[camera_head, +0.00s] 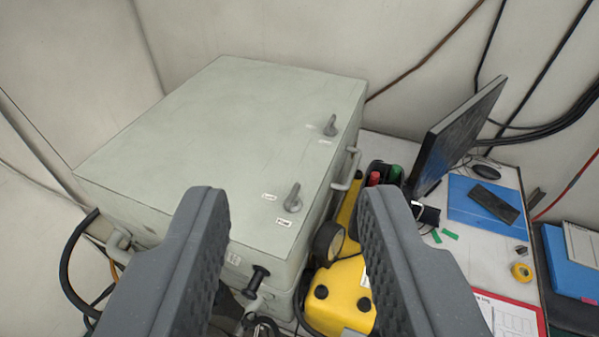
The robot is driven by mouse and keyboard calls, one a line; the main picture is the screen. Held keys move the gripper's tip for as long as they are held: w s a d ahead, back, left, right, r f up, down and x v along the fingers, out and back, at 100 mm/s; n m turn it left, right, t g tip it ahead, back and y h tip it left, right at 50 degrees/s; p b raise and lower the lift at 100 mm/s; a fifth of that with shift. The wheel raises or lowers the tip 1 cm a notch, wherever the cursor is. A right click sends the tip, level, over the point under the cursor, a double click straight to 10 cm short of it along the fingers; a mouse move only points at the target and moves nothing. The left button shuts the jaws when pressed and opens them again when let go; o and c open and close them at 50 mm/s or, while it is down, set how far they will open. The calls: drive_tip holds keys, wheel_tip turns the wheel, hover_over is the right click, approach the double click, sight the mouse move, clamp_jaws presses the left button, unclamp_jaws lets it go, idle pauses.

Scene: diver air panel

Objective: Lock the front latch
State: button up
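A closed pale grey-green box (190,140) fills the left and middle of the view. Two grey lever latches stand on its top near the right edge. The nearer latch (293,198) has small white labels on either side, too small to read surely. The farther latch (330,126) also has small labels beside it. My gripper (290,215) is open, with its two dark grey fingers wide apart in the foreground. The nearer latch appears between the fingertips in the picture, farther off, with no visible contact. The fingers hide parts of the box's front.
A black knob (257,280) sticks out of the box's front face, and a pale handle (346,168) is on its right side. A yellow case (340,300) stands close beside the box. A monitor (455,135) and blue folders are on the right desk.

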drive_tip(key=o, duration=0.7)
drive_tip(key=shift+w+r, duration=0.1)
drive_tip(key=shift+w, duration=0.05)
drive_tip(key=n+g+y+p, duration=0.4)
drive_tip(key=n+g+p, duration=1)
hover_over(294, 193)
drive_tip(key=s+d, duration=0.1)
drive_tip(key=d, duration=0.2)
drive_tip(key=f, duration=2.4)
drive_tip(key=shift+a+f, duration=0.1)
drive_tip(key=shift+a, duration=0.1)
drive_tip(key=shift+p+x, duration=0.55)
drive_tip(key=shift+x, duration=1.9)
drive_tip(key=shift+w, duration=0.1)
